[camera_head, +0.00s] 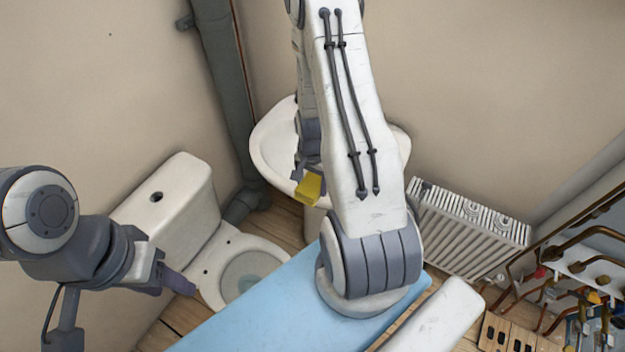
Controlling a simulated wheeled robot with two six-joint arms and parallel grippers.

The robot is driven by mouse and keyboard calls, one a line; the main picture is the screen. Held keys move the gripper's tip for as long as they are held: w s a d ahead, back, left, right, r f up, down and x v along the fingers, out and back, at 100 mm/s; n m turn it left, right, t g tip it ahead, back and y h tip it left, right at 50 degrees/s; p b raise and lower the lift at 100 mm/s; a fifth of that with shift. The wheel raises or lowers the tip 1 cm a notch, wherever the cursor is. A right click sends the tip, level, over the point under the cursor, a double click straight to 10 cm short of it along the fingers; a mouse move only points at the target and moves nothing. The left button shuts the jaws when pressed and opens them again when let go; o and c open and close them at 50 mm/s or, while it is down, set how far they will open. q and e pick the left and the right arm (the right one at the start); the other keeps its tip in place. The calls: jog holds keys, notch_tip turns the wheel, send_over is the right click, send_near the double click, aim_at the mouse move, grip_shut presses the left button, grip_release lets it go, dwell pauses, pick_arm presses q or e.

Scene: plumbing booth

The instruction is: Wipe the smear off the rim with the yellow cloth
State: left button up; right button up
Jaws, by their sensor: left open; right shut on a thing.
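The yellow cloth (310,190) is held in my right gripper (305,174), which is shut on it. The cloth hangs at the front rim of the white washbasin (272,150); I cannot tell whether it touches the rim. My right arm covers the middle and right of the basin. My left gripper (178,280) is open and empty, near the left edge of the white toilet (265,246). I see no smear on the visible parts of either rim; much of the basin rim is hidden.
A light blue surface (255,318) lies in front of the toilet and basin. A white radiator (470,232) stands at right. Copper pipes and fittings (590,265) fill the right edge. A grey drain pipe (222,80) runs down the wall behind.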

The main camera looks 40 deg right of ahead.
jog(key=f+b, duration=0.1)
jog(key=f, duration=0.1)
jog(key=f+b, duration=0.1)
jog(key=f, duration=0.1)
jog(key=d+f+b, duration=0.1)
jog(key=f+b, duration=0.1)
jog(key=shift+w, duration=0.35)
jog(key=shift+w+d+f, duration=0.1)
jog(key=shift+w+d, duration=0.1)
jog(key=shift+d, duration=0.4)
jog(key=shift+w+d+f, duration=0.1)
jog(key=shift+w+d, duration=0.05)
jog(key=shift+d, duration=0.45)
jog(key=shift+d+r, duration=0.1)
jog(key=shift+d, duration=0.2)
jog(key=shift+s+a+r, duration=0.1)
jog(key=shift+s+a, duration=0.15)
jog(key=a, duration=0.3)
jog(key=shift+s, duration=0.2)
jog(key=r+p, duration=0.2)
jog(key=r, duration=0.1)
jog(key=shift+s+a+r, duration=0.1)
jog(key=shift+s+a, duration=0.1)
jog(key=shift+a, duration=0.15)
jog(key=shift+d+r+p, duration=0.1)
jog(key=shift+r+p, duration=0.25)
jog(key=shift+p, duration=0.05)
jog(key=shift+r+p, duration=1.65)
jog(key=shift+r, duration=0.35)
